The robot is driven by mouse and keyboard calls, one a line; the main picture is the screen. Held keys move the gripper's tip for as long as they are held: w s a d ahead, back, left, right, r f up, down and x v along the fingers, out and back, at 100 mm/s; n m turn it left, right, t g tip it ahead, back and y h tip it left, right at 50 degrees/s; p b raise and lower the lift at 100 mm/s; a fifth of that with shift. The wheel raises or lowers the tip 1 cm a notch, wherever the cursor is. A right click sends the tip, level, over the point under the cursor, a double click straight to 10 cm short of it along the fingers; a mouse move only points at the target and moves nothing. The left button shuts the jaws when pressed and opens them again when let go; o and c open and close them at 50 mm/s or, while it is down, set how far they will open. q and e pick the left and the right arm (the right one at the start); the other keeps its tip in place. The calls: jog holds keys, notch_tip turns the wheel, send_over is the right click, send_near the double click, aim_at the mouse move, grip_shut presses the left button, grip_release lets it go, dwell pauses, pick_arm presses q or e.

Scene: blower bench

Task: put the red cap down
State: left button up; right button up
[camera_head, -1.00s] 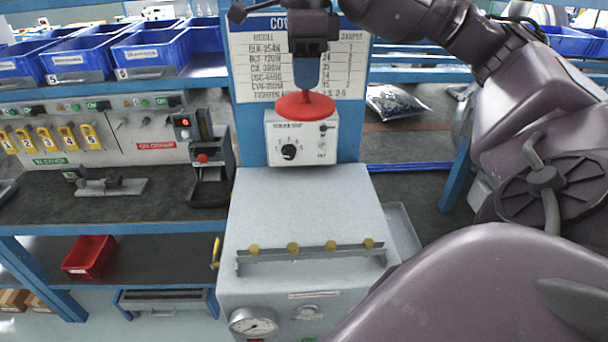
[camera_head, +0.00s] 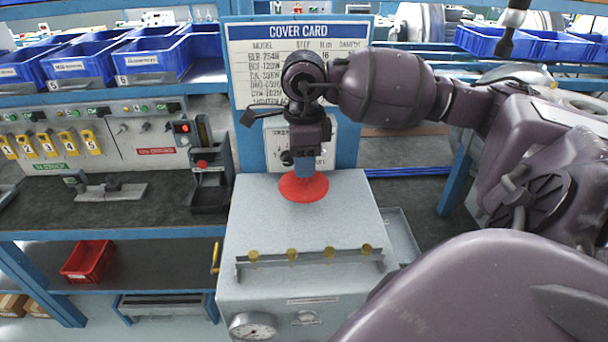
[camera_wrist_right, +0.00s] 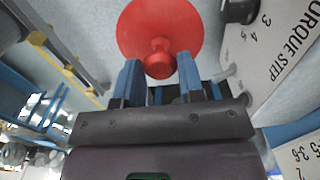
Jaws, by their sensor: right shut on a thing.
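The red cap (camera_head: 304,187) is a round disc with a small knob on top. My right gripper (camera_head: 304,172) points down and is shut on the knob. The wrist view shows the knob of the red cap (camera_wrist_right: 160,30) between the two blue fingers of my right gripper (camera_wrist_right: 160,78). The cap is at the rear part of the grey cabinet's top (camera_head: 345,215), in front of the dial panel. I cannot tell whether its underside touches that top. My left gripper is not in view.
A metal rail with several yellow knobs (camera_head: 310,255) runs along the cabinet's front edge. The torque-step panel (camera_head: 325,150) stands close behind the cap, partly hidden by my gripper. A small tray (camera_head: 402,235) is at the right. The cabinet top between cap and rail is clear.

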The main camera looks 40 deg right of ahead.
aim_at(304, 182)
notch_tip(304, 182, down, 4)
jog(key=shift+f, duration=0.1)
dwell(0.4)
jog(key=shift+f, duration=0.2)
jog(key=o, duration=1.1)
